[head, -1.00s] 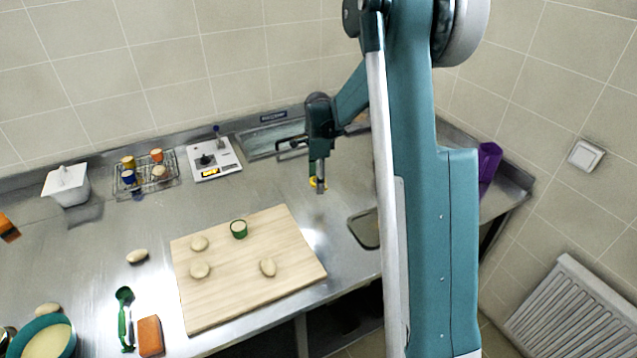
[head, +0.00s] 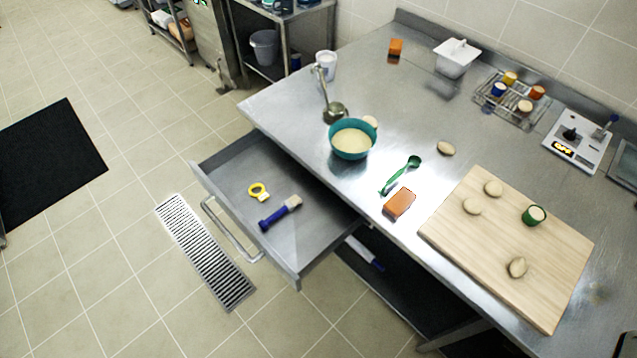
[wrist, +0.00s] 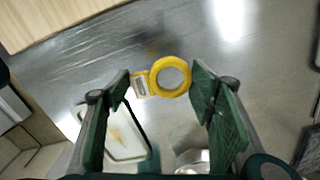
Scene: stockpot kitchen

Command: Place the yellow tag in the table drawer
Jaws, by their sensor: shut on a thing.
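In the wrist view my gripper (wrist: 162,82) is shut on the yellow tag (wrist: 156,88), a yellow ring with a small white label. The ring side meets the right finger and the label side meets the left. The steel counter is behind it; I cannot tell how high it is held. In the head view the table drawer (head: 225,158) is pulled open under the counter. A similar yellow ring with a pale label (head: 259,192) lies in it beside a blue-handled brush (head: 280,213). My gripper is out of the head view.
A teal bowl (head: 352,139), green spoon (head: 401,175) and orange block (head: 399,203) sit near the counter edge above the drawer. A wooden board (head: 507,255) holds several pale lumps and a green cup (head: 534,216). The drawer has bare floor around its contents.

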